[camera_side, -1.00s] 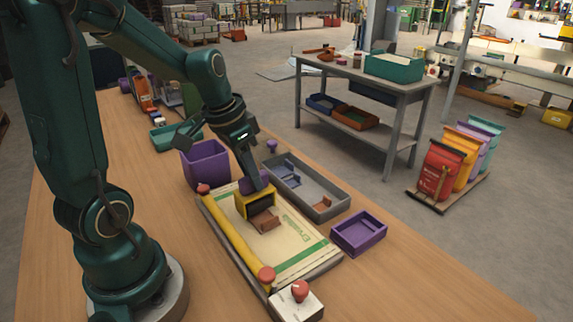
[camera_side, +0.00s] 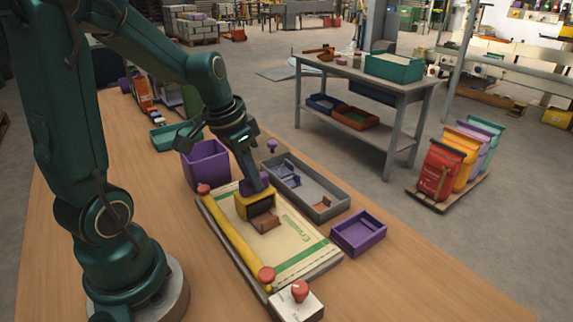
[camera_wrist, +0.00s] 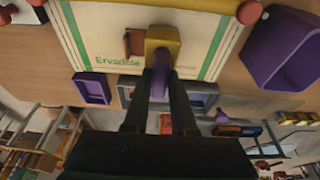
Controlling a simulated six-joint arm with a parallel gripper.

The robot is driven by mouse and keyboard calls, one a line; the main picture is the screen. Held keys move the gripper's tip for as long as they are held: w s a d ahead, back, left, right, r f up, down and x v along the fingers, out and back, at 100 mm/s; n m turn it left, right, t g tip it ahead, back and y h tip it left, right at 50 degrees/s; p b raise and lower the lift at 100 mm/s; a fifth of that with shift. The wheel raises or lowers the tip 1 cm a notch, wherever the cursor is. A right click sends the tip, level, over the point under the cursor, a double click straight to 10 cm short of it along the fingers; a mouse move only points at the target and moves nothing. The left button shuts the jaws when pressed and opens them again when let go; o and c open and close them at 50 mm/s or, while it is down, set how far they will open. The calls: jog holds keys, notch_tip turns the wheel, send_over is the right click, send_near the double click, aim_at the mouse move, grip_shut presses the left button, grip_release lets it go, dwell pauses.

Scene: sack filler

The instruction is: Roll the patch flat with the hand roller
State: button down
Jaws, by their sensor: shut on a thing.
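My gripper (camera_side: 257,187) is shut on the purple handle of the yellow hand roller (camera_side: 242,208), above the sack. In the wrist view the fingers close on the purple handle (camera_wrist: 160,78), with the yellow roller body (camera_wrist: 163,36) beyond it. The brown patch (camera_side: 266,222) lies on the cream sack (camera_side: 292,250) right beside the roller. The patch also shows in the wrist view (camera_wrist: 133,42), left of the roller and partly hidden by it. I cannot tell whether the roller presses on the patch.
A yellow bar (camera_side: 232,238) with red knobs runs along the sack's left edge. A purple bin (camera_side: 205,163), a grey tray (camera_side: 328,211) and a small purple tray (camera_side: 359,233) stand around the sack. A white box with a red knob (camera_side: 299,291) is at the front.

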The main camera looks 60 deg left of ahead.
jog(key=shift+f, duration=0.15)
jog(key=shift+d, duration=3)
jog(key=shift+a, duration=3)
jog(key=shift+r, duration=3.55)
